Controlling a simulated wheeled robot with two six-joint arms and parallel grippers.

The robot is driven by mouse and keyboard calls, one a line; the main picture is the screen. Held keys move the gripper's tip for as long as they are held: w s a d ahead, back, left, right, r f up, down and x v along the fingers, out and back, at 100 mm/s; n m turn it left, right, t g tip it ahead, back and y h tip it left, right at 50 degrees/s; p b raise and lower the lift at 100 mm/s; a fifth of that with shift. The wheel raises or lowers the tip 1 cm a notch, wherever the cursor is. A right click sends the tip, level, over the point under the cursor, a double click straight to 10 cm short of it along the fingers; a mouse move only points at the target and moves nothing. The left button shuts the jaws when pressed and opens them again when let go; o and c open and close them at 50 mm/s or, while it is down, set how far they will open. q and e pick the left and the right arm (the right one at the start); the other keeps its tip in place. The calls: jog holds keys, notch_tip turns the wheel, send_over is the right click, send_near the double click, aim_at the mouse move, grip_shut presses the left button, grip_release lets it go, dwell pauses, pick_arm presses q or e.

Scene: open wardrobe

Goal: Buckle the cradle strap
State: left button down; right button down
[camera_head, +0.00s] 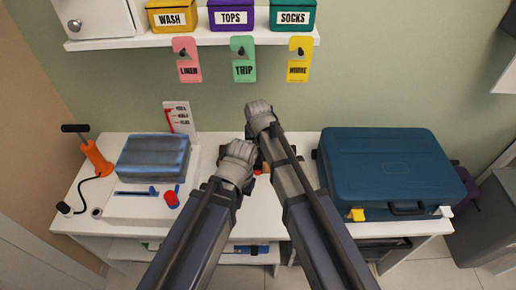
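A white cradle board (133,207) lies on the left of the table with a blue-grey bundle (153,158) on it. A dark blue strap (135,193) lies flat along the front of the board. A red piece (171,199), perhaps the buckle, sits at the board's front right beside a small blue part. My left gripper (238,160) is over the middle of the table, right of the board and apart from it. My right gripper (259,112) is farther back, near the wall. The fingertips of both are too hidden to tell open from shut.
A closed blue suitcase (390,165) fills the table's right side. An orange hand pump (96,157) with a black hose stands at the left edge. A white gauge card (180,117) stands behind the bundle. A small red-orange thing (262,169) is partly hidden behind my arms. A shelf (180,39) with bins hangs above.

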aim_at(258, 163)
jog(key=b+x, duration=0.2)
jog(key=x, duration=0.1)
jog(key=b+x, duration=0.2)
jog(key=shift+s+f, duration=0.25)
jog(key=shift+s, duration=0.15)
jog(key=shift+f+b, duration=0.4)
jog(key=shift+b, duration=0.05)
notch_tip(258, 163, down, 5)
jog(key=b, duration=0.4)
jog(key=shift+r+b, duration=0.2)
jog(key=shift+b, duration=0.15)
jog(key=shift+s+r, duration=0.1)
jog(key=shift+s, duration=0.15)
